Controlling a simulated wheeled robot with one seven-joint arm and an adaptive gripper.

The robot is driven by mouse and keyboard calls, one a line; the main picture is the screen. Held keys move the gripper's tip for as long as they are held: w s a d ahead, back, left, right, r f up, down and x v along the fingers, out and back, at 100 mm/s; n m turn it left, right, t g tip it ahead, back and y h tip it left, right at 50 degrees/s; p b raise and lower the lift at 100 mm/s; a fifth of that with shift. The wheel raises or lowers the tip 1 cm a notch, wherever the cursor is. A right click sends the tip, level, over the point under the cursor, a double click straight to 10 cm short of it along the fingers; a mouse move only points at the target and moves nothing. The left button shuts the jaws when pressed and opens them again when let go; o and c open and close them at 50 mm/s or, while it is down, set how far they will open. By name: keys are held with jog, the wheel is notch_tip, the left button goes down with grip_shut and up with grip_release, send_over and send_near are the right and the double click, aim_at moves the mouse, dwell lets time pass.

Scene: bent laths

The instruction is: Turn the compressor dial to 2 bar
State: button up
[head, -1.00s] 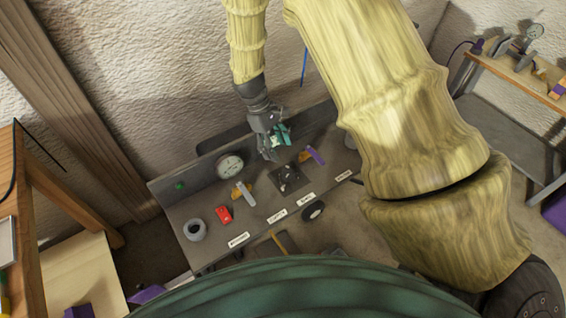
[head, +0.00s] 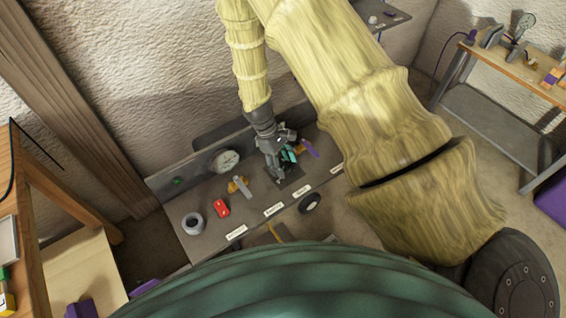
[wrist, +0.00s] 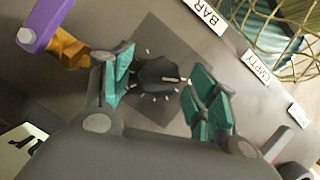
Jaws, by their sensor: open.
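The compressor dial is a dark round knob (wrist: 158,76) with a pale pointer line, set on a dark square plate (wrist: 165,40) with light tick marks around it. In the wrist view the pointer line points right. My gripper (wrist: 160,92) has its teal-padded fingers on either side of the knob, with gaps visible between pads and knob. In the head view my gripper (head: 287,162) hangs over the dial plate (head: 291,186) and hides the knob. The numbers at the ticks are not readable.
A purple-handled valve (head: 310,149) stands close to the right of my gripper, a grey-handled valve (head: 240,186) to its left. Labels (head: 273,209) line the front edge.

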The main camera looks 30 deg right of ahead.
jog(key=shift+c, duration=0.4)
jog(key=c, duration=0.9)
jog(key=shift+m, duration=0.4)
jog(key=m+y, duration=0.1)
jog(key=m, duration=0.1)
jog(key=m+y+p, duration=0.1)
jog(key=m, duration=0.1)
jog(key=shift+w+d+m+g, duration=0.1)
jog(key=shift+d+m+g, duration=0.05)
jog(key=shift+m+g, duration=0.2)
jog(key=m+y, duration=0.1)
jog(key=m, duration=0.2)
jog(key=m+y+p, duration=0.1)
jog(key=m, duration=0.2)
jog(key=shift+d, duration=0.15)
jog(key=shift+m, duration=0.25)
jog(key=o, duration=1)
